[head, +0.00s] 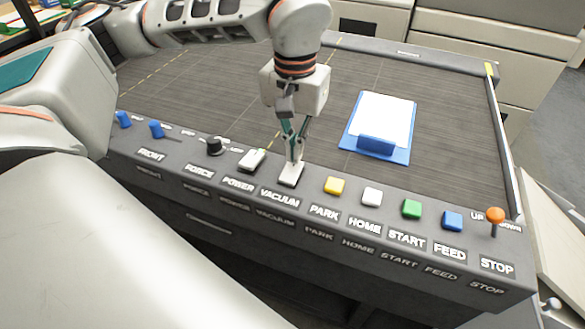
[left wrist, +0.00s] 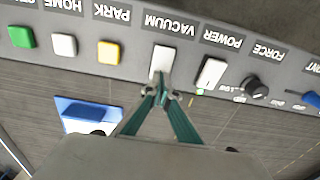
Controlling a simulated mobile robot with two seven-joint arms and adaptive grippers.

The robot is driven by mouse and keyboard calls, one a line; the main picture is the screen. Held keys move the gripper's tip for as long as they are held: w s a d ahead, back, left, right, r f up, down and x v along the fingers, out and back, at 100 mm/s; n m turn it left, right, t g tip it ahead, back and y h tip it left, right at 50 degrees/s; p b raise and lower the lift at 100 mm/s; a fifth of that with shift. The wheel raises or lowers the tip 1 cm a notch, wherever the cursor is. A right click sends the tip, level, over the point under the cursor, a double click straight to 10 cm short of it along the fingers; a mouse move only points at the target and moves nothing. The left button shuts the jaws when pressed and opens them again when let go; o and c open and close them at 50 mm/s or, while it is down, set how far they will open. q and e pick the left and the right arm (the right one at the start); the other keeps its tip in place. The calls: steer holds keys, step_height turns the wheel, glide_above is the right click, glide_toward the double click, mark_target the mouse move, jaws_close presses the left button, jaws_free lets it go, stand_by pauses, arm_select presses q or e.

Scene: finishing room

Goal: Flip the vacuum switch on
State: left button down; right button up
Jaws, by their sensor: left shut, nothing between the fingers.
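The vacuum switch (head: 291,174) is a white rocker on the grey control panel, above the VACUUM label. It also shows in the left wrist view (left wrist: 161,60). My left gripper (head: 295,157) is shut and empty, pointing down with its fingertips at the far end of the vacuum switch. In the left wrist view its closed fingertips (left wrist: 163,92) overlap the switch's near end; whether they touch it I cannot tell. The white power switch (head: 252,160) sits to the left, with a small green light at its far end. My right gripper is not in view.
The yellow park button (head: 334,186) is right beside the vacuum switch, followed by the white home (head: 372,197), green start (head: 411,208) and blue feed (head: 452,220) buttons. A black force knob (head: 214,146) is to the left. A blue clipboard (head: 403,156) lies on the dark bed behind.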

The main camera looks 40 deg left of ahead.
arm_select(q)
steer(key=shift+f+b, duration=0.3)
steer(key=shift+f, duration=0.6)
stand_by(0.4)
step_height(320, 180, up, 2)
steer(key=shift+r+p, duration=0.1)
steer(key=shift+p, duration=0.8)
steer(key=shift+r+p, duration=1.2)
steer(key=shift+r, duration=0.05)
step_height(320, 180, up, 2)
steer(key=shift+r+p, duration=0.1)
steer(key=shift+p, duration=0.9)
steer(key=shift+r, duration=0.15)
